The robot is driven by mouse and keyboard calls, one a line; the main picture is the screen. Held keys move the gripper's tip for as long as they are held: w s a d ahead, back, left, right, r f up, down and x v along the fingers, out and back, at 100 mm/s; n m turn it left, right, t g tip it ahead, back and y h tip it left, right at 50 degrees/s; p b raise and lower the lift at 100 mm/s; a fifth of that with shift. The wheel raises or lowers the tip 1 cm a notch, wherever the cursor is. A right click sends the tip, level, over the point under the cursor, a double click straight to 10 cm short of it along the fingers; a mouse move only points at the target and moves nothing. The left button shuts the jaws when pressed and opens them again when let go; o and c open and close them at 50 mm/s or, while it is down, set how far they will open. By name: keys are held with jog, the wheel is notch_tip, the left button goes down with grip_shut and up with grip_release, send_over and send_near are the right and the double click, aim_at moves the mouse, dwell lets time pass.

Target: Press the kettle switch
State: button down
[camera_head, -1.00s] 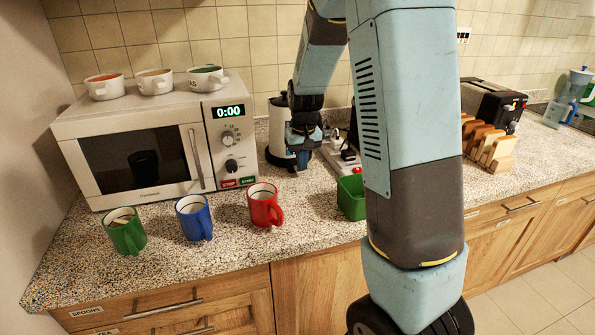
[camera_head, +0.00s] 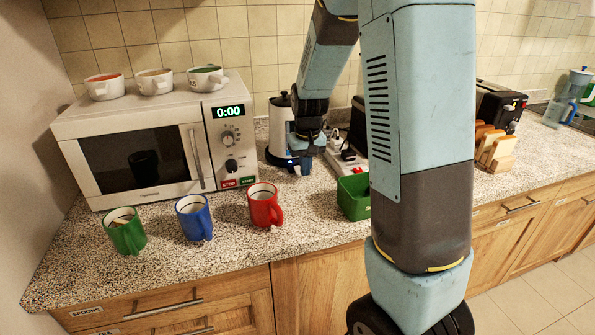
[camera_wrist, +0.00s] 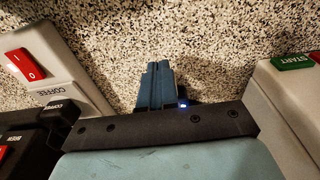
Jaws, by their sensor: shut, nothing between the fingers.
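The kettle (camera_head: 280,132), white with a black lid and black base, stands on the counter to the right of the microwave in the head view. My gripper (camera_head: 304,170) points down in front of its right side and hides part of it. In the wrist view my gripper's fingers (camera_wrist: 156,85) are shut together and empty above the speckled counter. A small blue light shows just right of them; I cannot tell what it belongs to. The kettle switch cannot be made out, and I cannot tell whether the fingers touch the kettle.
The microwave (camera_head: 150,148) is on the left, its START button (camera_wrist: 293,63) at the wrist view's right. A power strip (camera_head: 345,162) with a red COFFEE switch (camera_wrist: 25,66) is right of the gripper. A red mug (camera_head: 264,207) and green bin (camera_head: 353,197) stand in front.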

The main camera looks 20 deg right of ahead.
notch_tip(320, 180, up, 14)
jog(key=s, duration=0.1)
jog(key=shift+s+f, duration=0.15)
jog(key=shift+f, duration=0.05)
dwell(0.6)
jog(key=s+r+t, duration=0.2)
jog(key=s+r, duration=0.1)
jog(key=s, duration=0.9)
jog(key=s+a+r+t, duration=0.1)
jog(key=s+r+t, duration=0.1)
jog(key=s, duration=1)
jog(key=shift+v, duration=0.8)
